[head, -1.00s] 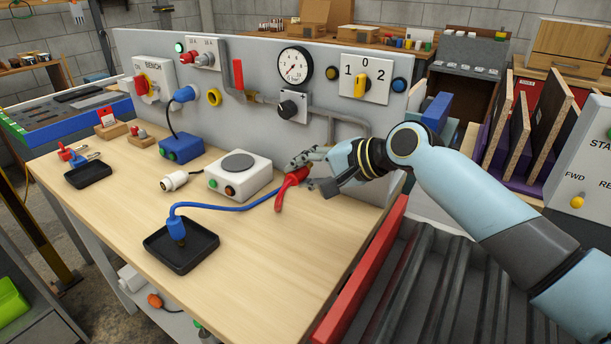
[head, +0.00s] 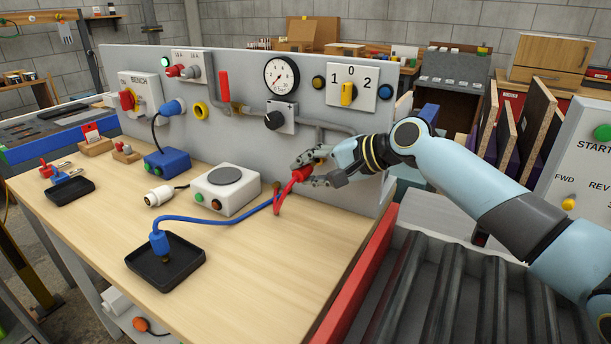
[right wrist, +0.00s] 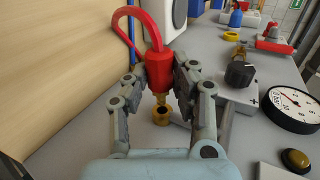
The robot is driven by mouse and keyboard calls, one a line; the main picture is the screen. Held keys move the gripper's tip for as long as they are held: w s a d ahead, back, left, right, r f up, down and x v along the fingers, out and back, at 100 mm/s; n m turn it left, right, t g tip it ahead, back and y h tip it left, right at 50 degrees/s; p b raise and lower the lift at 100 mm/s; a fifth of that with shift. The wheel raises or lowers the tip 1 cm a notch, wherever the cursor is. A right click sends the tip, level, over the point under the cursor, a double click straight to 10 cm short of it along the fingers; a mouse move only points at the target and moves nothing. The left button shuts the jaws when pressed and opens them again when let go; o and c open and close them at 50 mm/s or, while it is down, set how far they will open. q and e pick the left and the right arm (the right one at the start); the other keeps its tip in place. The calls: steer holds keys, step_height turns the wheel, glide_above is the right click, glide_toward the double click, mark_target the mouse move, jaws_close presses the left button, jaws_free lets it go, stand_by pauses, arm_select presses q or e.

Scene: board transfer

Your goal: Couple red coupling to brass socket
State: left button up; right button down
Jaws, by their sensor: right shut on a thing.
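My right gripper (head: 306,173) is shut on the red coupling (head: 300,175), close to the grey panel. In the right wrist view the fingers (right wrist: 164,88) hold the red coupling (right wrist: 159,70) between them. Its brass tip points down in that picture, at the brass socket (right wrist: 162,118), a ring with a dark hole. The tip is right by the ring; I cannot tell whether they touch. A red hose curves back from the coupling. In the head view I cannot make out the socket near the hand. My left gripper is not in view.
A blue hose (head: 215,219) crosses the bench to a black tray (head: 185,277). A white box with a round plate (head: 227,191) stands left of the hand. The panel carries a gauge (head: 281,75) and a dark knob (head: 275,120).

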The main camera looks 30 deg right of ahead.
steer(key=shift+r, duration=0.1)
stand_by(0.5)
steer(key=shift+p, duration=0.8)
stand_by(0.8)
steer(key=shift+w+d+b, duration=0.3)
steer(key=shift+w+d, duration=0.05)
steer(key=shift+d, duration=0.25)
steer(key=shift+w+d+b, duration=0.3)
steer(key=shift+d, duration=0.25)
stand_by(0.3)
steer(key=c, duration=1)
jaws_free()
steer(key=shift+v, duration=6)
